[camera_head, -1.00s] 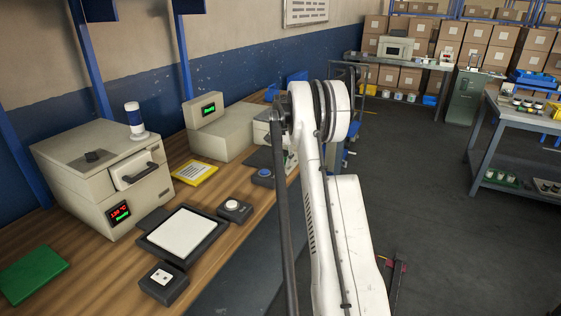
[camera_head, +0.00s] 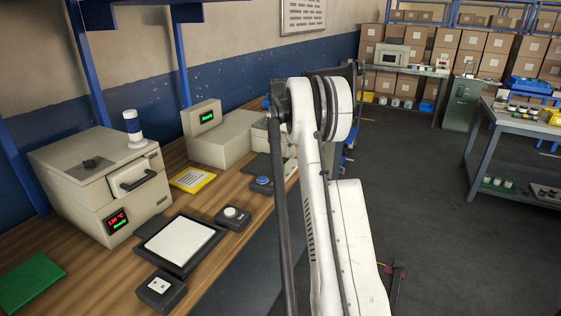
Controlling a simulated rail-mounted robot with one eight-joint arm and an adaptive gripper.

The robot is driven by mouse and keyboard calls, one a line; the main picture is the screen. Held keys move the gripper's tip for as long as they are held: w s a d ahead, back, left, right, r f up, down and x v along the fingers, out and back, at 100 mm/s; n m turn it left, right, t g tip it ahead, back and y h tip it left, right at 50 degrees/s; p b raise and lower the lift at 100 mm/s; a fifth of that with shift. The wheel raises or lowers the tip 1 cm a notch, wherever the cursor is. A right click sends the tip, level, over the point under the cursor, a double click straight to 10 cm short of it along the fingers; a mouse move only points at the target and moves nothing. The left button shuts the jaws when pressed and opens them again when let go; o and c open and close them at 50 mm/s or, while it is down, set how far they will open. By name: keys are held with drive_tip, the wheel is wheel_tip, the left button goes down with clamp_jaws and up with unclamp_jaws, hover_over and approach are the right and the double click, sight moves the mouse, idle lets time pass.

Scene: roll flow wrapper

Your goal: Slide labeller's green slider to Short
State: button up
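No green slider can be made out. A beige machine with a small green-lit display (camera_head: 207,118) stands on the wooden bench left of my arm; I cannot tell whether it is the labeller. A smaller pale unit (camera_head: 261,137) beside it is partly hidden by my arm. My white arm stands upright through the middle of the view and blocks part of the bench's far end. My gripper is not visible.
On the bench (camera_head: 103,281) are a beige oven-like machine (camera_head: 75,183), a dark-framed white pad (camera_head: 180,240), button boxes (camera_head: 233,216) (camera_head: 161,289), a yellow-edged sheet (camera_head: 192,179) and a green mat (camera_head: 30,282). The floor (camera_head: 440,190) to the right is largely clear.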

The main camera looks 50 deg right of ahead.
sight(279, 166)
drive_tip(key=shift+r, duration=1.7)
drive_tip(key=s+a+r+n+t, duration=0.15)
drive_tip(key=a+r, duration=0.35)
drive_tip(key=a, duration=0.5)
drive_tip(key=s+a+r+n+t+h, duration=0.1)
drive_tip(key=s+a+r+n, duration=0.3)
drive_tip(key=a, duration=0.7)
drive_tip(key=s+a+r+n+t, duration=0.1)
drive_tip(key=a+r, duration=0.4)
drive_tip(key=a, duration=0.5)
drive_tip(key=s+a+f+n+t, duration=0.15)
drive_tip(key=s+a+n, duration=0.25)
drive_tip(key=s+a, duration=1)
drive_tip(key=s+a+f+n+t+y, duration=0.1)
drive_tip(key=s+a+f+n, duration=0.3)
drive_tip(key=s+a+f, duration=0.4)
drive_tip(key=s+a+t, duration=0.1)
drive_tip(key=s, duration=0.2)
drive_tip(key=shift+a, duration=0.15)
